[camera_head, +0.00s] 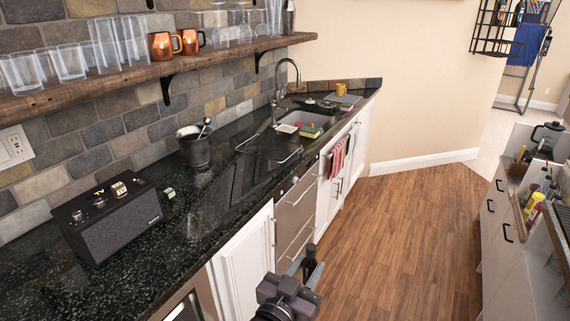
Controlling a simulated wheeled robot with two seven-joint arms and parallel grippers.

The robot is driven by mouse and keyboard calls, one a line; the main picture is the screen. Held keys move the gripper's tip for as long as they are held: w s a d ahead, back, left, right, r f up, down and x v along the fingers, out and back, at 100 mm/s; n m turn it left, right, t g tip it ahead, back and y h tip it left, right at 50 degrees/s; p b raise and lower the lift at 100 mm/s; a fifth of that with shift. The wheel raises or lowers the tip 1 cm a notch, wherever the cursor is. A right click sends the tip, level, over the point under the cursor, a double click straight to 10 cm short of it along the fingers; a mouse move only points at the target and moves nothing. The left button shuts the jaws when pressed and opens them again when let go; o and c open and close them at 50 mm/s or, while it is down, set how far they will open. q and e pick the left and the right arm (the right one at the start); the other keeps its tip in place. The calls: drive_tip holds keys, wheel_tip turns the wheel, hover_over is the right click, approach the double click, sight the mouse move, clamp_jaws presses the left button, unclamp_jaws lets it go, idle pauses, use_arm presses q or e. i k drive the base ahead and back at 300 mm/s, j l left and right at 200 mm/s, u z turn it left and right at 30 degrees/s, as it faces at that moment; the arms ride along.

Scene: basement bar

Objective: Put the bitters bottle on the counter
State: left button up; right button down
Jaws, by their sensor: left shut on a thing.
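A small dark bottle, which looks like the bitters bottle (309,264), stands about upright in my left gripper (308,285) at the bottom middle of the head view. The gripper is shut on it, and its fingers and the bottle's lower part are hard to make out. They show against the wood floor, to the right of the counter's cabinet fronts. The black speckled counter (140,262) runs from the lower left to the far corner. My right gripper is out of view.
A black speaker (108,220) and a dark ice bucket (194,150) stand on the counter. A sink (303,124) is farther back. The counter between speaker and sink is mostly clear. A wooden shelf (150,74) holds glasses and mugs above. Another cabinet (507,240) stands at right.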

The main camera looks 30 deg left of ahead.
sight(249, 183)
drive_tip(key=i+l+u, duration=0.15)
drive_tip(key=i+u, duration=0.3)
drive_tip(key=i, duration=0.2)
drive_tip(key=i+l+u, duration=0.5)
drive_tip(key=i, duration=0.15)
drive_tip(key=i+l+u, duration=0.45)
drive_tip(key=i+l, duration=0.1)
